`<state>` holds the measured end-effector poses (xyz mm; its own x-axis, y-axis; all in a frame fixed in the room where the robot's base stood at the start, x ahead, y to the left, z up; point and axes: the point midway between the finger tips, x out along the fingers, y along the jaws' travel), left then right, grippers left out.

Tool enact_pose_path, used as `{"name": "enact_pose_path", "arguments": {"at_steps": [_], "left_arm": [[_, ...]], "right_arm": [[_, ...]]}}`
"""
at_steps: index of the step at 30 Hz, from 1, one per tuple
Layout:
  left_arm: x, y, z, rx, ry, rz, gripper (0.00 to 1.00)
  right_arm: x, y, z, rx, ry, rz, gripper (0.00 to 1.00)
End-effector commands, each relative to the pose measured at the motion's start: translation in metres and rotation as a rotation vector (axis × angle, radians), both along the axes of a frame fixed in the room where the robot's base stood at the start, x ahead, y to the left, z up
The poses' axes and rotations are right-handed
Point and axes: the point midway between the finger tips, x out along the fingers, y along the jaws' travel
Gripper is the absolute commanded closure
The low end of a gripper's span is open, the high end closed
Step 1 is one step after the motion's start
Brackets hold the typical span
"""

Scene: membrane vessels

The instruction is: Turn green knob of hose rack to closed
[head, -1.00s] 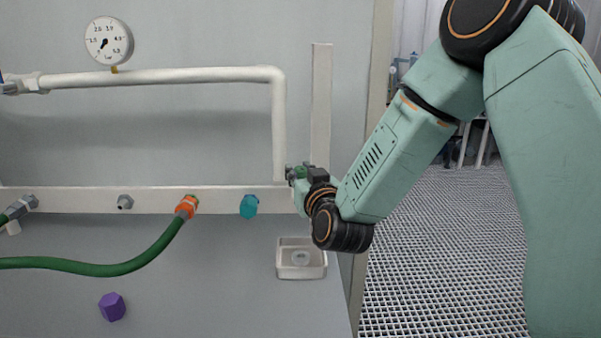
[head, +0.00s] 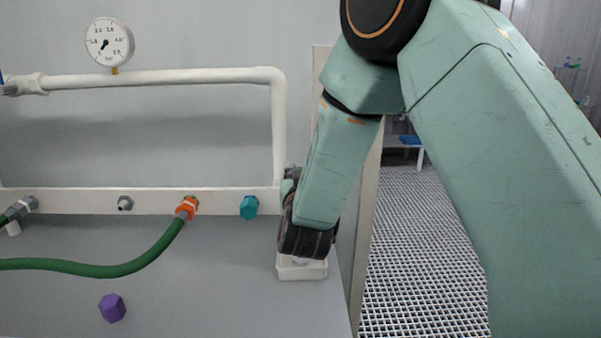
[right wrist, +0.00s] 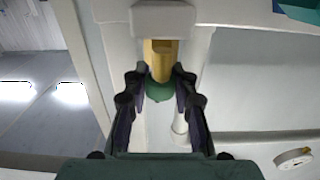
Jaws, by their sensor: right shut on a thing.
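The green knob (right wrist: 159,91) sits on a brass valve stem (right wrist: 160,58) in the right wrist view, at the end of the white rack. My right gripper (right wrist: 160,76) has one finger on each side of the knob and is shut on it. In the head view my right gripper (head: 290,182) is at the right end of the white rail (head: 75,201), below the vertical white pipe (head: 279,130). There my forearm and wrist hide the knob. I cannot tell the knob's exact angle. My left gripper is not in view.
A green hose (head: 110,268) runs to an orange coupling (head: 187,207) on the rail. A teal cap (head: 249,207) is right of it. A purple cap (head: 112,308) lies lower left. A pressure gauge (head: 109,42) is above.

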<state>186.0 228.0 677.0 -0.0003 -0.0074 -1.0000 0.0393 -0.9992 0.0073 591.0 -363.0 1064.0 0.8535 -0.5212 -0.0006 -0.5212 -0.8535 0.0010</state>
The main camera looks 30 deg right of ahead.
Motion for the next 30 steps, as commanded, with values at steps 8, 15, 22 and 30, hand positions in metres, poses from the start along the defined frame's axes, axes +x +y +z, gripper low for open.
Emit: {"name": "enact_pose_path", "arguments": {"at_steps": [8,15,22,30], "left_arm": [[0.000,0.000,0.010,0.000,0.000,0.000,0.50],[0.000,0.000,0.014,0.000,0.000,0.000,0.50],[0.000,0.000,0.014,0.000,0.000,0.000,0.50],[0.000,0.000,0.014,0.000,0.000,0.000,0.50]], "right_arm": [[0.000,0.001,0.001,-0.006,0.002,-0.137,1.00],[-0.001,0.001,0.000,-0.002,0.001,-0.207,1.00],[-0.001,0.001,-0.001,0.001,0.002,-0.214,1.00],[-0.001,0.001,-0.001,0.001,0.002,-0.213,0.62]]}}
